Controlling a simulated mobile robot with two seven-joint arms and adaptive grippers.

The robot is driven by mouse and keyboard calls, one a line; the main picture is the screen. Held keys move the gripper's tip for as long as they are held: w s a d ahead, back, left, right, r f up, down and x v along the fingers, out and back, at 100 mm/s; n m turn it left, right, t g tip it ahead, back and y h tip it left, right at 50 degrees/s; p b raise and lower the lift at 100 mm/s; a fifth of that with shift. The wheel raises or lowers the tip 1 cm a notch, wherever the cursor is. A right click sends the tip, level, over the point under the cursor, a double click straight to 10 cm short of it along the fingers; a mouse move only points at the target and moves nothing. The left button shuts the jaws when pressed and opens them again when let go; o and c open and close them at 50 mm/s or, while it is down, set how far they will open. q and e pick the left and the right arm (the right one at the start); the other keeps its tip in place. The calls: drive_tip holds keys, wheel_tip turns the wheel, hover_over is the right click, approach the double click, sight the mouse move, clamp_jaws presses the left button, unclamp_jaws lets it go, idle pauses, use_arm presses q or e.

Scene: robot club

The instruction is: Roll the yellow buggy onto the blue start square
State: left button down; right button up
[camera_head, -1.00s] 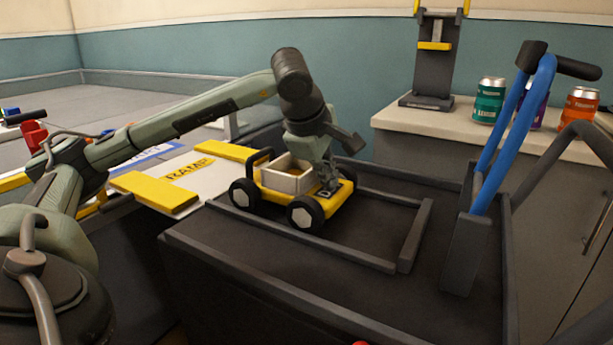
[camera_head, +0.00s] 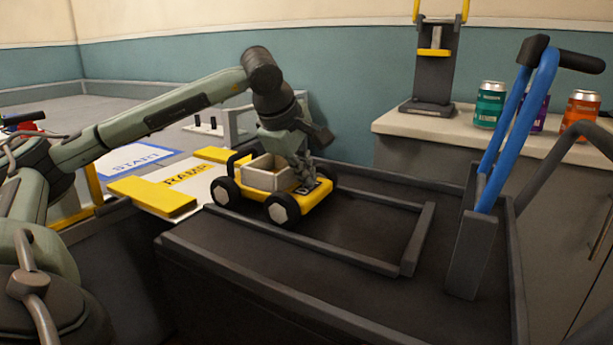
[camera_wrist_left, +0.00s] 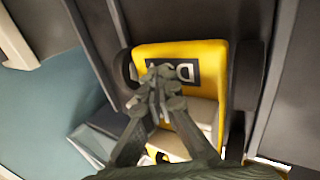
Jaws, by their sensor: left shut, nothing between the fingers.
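The yellow buggy (camera_head: 322,192) stands on its black wheels on the dark cart top, at the end near the ramp. It has a pale open box and a black handle. My left gripper (camera_head: 304,184) is shut and empty, its fingertips at the buggy's end away from the ramp, by the black label. In the left wrist view the gripper (camera_wrist_left: 158,88) is over the yellow buggy (camera_wrist_left: 205,55); I cannot tell whether it touches. The ramp (camera_head: 190,182) joins the cart to the table. The blue-edged start square (camera_head: 140,160) lies beyond it. My right gripper is out of view.
The cart (camera_head: 215,262) has low dark rails around the buggy and a blue handle (camera_head: 520,125). Yellow guides (camera_head: 152,195) flank the ramp. Cans (camera_head: 490,105) and a dark stand (camera_head: 435,75) are on the right counter. The ramp's middle looks clear.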

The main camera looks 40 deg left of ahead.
use_arm(q)
drive_tip(key=shift+f, duration=0.15)
drive_tip(key=shift+s+a+f+b, duration=0.1)
drive_tip(key=shift+s+a+b, duration=0.05)
drive_tip(key=shift+a+b, duration=0.3)
drive_tip(key=shift+s+a+b, duration=0.2)
drive_tip(key=shift+a+b, duration=0.15)
drive_tip(key=shift+a, duration=0.4)
drive_tip(key=shift+s+a+b, duration=0.2)
drive_tip(key=shift+a+b, duration=0.2)
drive_tip(key=shift+a, duration=0.4)
drive_tip(key=shift+s+a+b, duration=0.2)
drive_tip(key=shift+a+b, duration=0.15)
drive_tip(key=shift+a, duration=0.4)
drive_tip(key=shift+s+a, duration=0.2)
drive_tip(key=shift+a, duration=0.5)
drive_tip(key=shift+s+a, duration=0.15)
drive_tip(key=shift+a, duration=0.55)
drive_tip(key=shift+s+a, duration=0.35)
drive_tip(key=shift+a, duration=1.05)
drive_tip(key=shift+s+a, duration=0.35)
drive_tip(key=shift+a, duration=1)
drive_tip(key=shift+s+a, duration=0.35)
drive_tip(key=shift+a, duration=1.05)
